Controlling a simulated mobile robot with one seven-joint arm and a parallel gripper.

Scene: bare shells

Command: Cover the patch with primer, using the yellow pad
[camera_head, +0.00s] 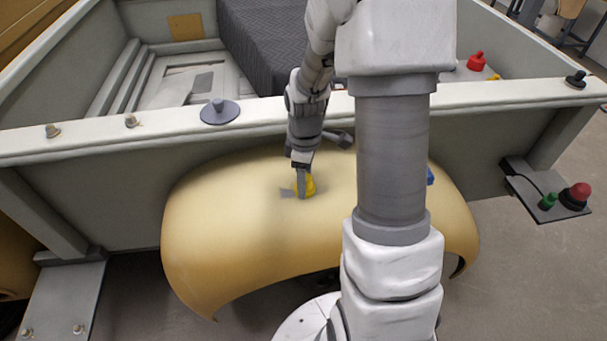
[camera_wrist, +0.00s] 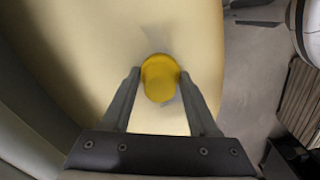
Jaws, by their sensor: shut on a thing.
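My gripper (camera_wrist: 159,80) is shut on the yellow pad (camera_wrist: 159,79), with one finger on each side of it. In the head view the yellow pad (camera_head: 309,185) is partly hidden behind my gripper (camera_head: 302,190) and is at the top of the curved tan shell (camera_head: 235,220). I cannot tell for sure whether the pad touches the shell. A small grey patch (camera_head: 286,193) shows just left of the gripper in the head view. In the wrist view a faint grey area (camera_wrist: 156,36) lies above the pad, and a bit of grey shows at its lower edge.
A pale frame rail (camera_head: 80,141) runs behind the shell, with a grey disc with a knob (camera_head: 220,111) on it. A blue thing (camera_head: 430,177) is partly hidden behind my column. A bracket with red and green buttons (camera_head: 548,203) juts out at right.

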